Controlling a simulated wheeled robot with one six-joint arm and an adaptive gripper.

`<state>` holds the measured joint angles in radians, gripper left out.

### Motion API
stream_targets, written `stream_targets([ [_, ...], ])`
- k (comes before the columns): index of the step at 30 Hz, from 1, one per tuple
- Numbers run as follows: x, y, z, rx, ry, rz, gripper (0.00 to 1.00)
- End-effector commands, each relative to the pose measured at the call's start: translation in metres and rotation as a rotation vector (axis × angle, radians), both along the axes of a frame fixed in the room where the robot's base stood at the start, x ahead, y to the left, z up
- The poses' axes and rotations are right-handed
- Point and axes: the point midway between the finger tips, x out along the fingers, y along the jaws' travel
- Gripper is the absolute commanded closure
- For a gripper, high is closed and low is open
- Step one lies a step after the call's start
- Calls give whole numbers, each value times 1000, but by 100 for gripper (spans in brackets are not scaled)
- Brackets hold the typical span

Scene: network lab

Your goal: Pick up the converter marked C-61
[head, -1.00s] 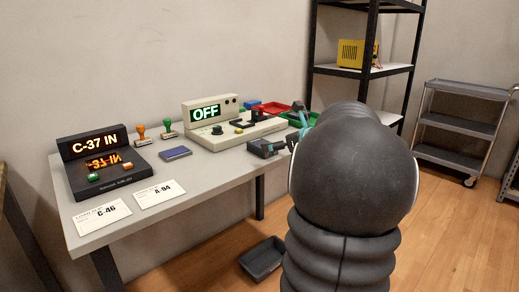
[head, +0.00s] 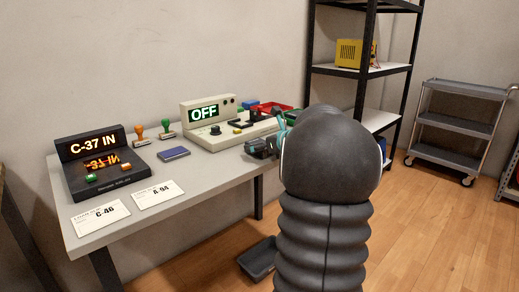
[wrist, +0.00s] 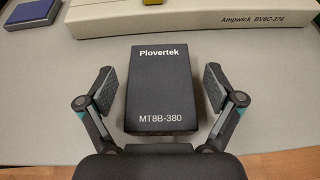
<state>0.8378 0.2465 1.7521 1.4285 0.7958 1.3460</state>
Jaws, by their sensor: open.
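A black box (wrist: 160,88) printed "Plovertek" and "MT8B-380" lies on the table in the wrist view. No C-61 mark can be read in any view. My gripper (wrist: 158,74) is open, with one finger pad on each side of the box and a gap visible on both sides. In the head view my gripper is mostly hidden behind my arm, with a teal part showing near the table's right end. A dark object (head: 258,148) lies there beside it, partly hidden.
The grey table (head: 215,168) holds a console reading "OFF" (head: 205,125), a dark "C-37 IN" unit (head: 108,175), two stamps, a blue pad (head: 173,153), cards marked C-46 (head: 99,215) and A-94 (head: 158,194), and coloured trays. The console's edge lies just beyond the box.

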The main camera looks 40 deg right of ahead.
Motion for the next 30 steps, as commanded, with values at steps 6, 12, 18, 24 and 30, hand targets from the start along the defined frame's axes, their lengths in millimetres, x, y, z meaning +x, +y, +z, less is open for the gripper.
stream_targets([
  [6,0,0,0,0,0,0,58],
  [12,0,0,1,-1,-1,0,84],
  [18,0,0,2,-1,-1,0,84],
  [24,0,0,17,-3,-3,0,84],
  [30,-2,-3,47,-4,-2,-2,84],
])
